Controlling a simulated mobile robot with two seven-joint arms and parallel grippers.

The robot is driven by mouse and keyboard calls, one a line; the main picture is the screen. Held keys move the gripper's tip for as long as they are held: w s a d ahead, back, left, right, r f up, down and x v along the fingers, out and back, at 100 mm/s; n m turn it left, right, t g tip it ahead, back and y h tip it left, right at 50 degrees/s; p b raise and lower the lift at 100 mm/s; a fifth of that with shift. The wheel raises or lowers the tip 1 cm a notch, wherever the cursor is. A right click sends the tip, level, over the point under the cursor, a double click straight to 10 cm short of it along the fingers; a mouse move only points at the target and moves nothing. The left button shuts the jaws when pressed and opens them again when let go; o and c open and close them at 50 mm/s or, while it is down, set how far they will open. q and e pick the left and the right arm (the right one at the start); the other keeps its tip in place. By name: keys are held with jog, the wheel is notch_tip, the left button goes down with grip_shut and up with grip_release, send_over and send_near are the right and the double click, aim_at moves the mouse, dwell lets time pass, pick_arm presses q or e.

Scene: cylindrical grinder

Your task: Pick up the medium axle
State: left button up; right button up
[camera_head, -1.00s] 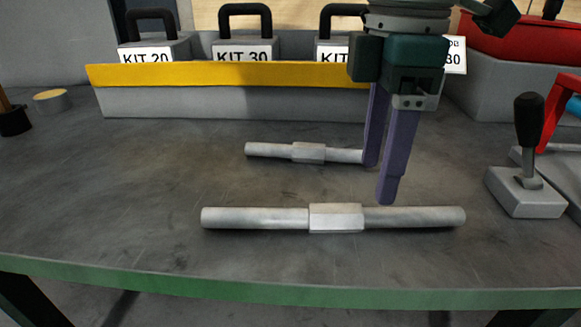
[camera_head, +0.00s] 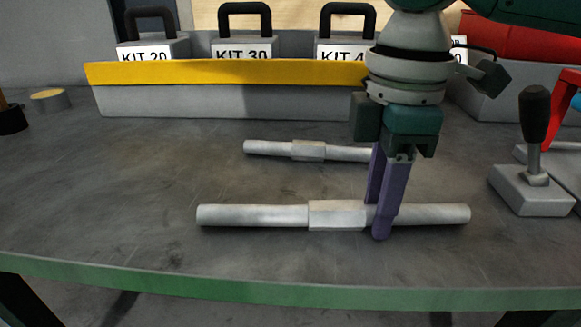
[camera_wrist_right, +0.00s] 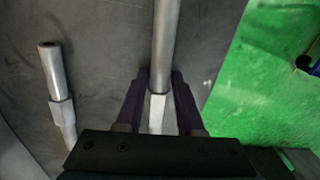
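Two grey metal axles with thicker flat-sided middles lie on the workbench. The nearer, longer axle (camera_head: 255,216) lies left to right near the front; it also shows in the wrist view (camera_wrist_right: 165,45). The farther, shorter axle (camera_head: 270,149) lies behind it and also shows in the wrist view (camera_wrist_right: 52,70). Which is the medium one is not marked. My right gripper (camera_head: 380,214) points down with its purple fingers on either side of the nearer axle, just right of its thick middle. In the wrist view the fingers (camera_wrist_right: 160,78) look open, with narrow gaps beside the axle. My left gripper is not in view.
A grey bin with a yellow edge (camera_head: 225,74) and labelled kit boxes (camera_head: 245,50) stand at the back. A black-knobbed lever on a grey base (camera_head: 532,190) stands right.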

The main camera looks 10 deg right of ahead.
grip_shut()
dwell(0.8)
jog(key=shift+r, duration=0.1)
